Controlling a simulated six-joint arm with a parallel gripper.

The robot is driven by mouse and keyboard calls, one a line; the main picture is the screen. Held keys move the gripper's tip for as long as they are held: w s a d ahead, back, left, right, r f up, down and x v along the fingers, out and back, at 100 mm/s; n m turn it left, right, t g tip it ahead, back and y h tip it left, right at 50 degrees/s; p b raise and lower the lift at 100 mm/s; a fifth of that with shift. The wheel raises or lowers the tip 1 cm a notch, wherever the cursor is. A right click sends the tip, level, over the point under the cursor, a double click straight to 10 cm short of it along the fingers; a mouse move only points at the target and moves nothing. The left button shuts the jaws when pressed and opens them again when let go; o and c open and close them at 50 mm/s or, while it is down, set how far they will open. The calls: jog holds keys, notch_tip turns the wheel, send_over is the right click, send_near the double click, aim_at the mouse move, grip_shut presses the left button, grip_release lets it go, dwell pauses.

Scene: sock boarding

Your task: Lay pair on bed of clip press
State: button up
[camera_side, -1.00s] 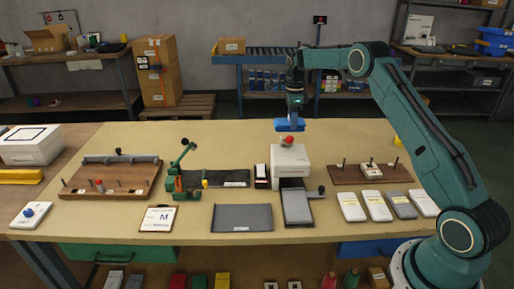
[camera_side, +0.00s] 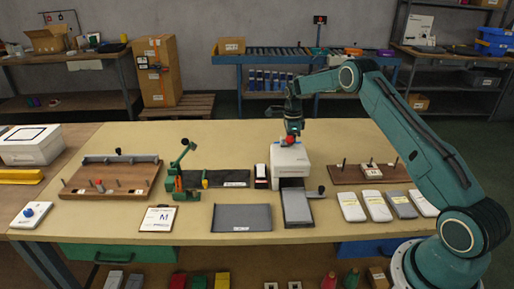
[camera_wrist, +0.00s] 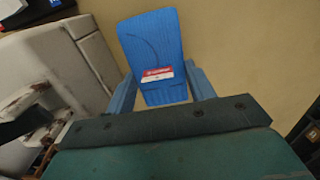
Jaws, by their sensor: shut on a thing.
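In the wrist view a flat, folded blue sock pair (camera_wrist: 155,48) with a red-and-white label band is between the two blue fingers of my gripper (camera_wrist: 163,88). In the side view my gripper (camera_side: 293,122) is above and behind the white machine with a red knob (camera_side: 289,160); only a little blue of the pair shows there. A green lever press (camera_side: 180,178) stands left of that machine, with a dark flat bed (camera_side: 225,178) running to its right. The bed looks bare apart from a small pale label. I cannot tell for certain which device is the clip press.
A wooden pegged board (camera_side: 110,180) is at the left and another (camera_side: 365,173) at the right. A dark mat (camera_side: 241,218), a clipboard (camera_side: 158,218) and several flat pale packs (camera_side: 352,206) lie along the front. The table behind the press is clear.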

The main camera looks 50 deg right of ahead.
jog(key=shift+f, duration=1)
jog(key=shift+f, duration=0.15)
jog(key=o, duration=1)
notch_tip(320, 180, up, 12)
jog(key=shift+r, duration=0.2)
